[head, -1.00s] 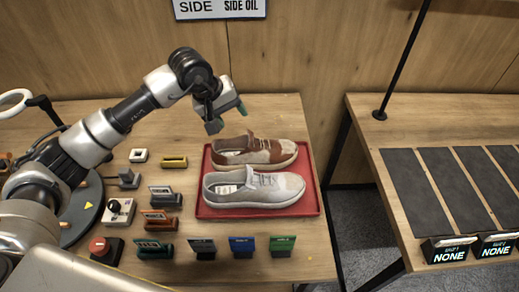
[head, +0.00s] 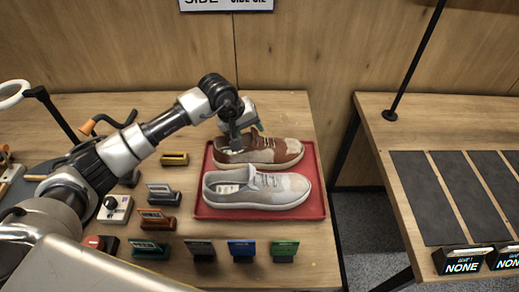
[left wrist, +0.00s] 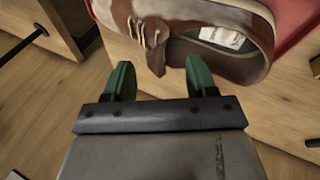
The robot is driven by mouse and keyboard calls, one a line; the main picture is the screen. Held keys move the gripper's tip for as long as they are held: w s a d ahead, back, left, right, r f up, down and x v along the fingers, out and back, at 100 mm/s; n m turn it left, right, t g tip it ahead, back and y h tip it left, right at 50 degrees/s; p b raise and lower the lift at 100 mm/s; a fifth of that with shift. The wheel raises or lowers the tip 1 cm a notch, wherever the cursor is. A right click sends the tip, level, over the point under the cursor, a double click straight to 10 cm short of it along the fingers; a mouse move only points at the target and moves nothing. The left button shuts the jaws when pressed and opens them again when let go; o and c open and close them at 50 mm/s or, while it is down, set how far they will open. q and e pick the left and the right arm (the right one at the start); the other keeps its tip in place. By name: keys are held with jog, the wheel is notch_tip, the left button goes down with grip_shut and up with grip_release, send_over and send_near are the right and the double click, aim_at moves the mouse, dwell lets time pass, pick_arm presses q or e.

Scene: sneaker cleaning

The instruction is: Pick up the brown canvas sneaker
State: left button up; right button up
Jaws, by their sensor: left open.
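The brown canvas sneaker (head: 284,151), with pale patches, sits at the back of the red tray (head: 319,195). Its collar is partly hidden behind my left gripper (head: 243,138) in the head view. The gripper is open and empty, close above the sneaker's left part. In the left wrist view, the sneaker (left wrist: 188,22) lies just ahead of the two green fingertips of my left gripper (left wrist: 161,80), with its laces and white inner label showing. My right gripper is not in view.
A grey sneaker (head: 270,190) sits in front of the brown one on the same tray. Several coloured card holders, including a green one (head: 285,251), line the table's front. A second table with dark mats (head: 430,195) stands at the right, beyond a gap.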

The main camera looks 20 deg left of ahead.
aim_at(253, 133)
pick_arm(q)
jog(key=shift+p+x, duration=0.55)
jog(key=shift+x, duration=1.45)
jog(key=shift+d+r, duration=0.15)
grip_shut()
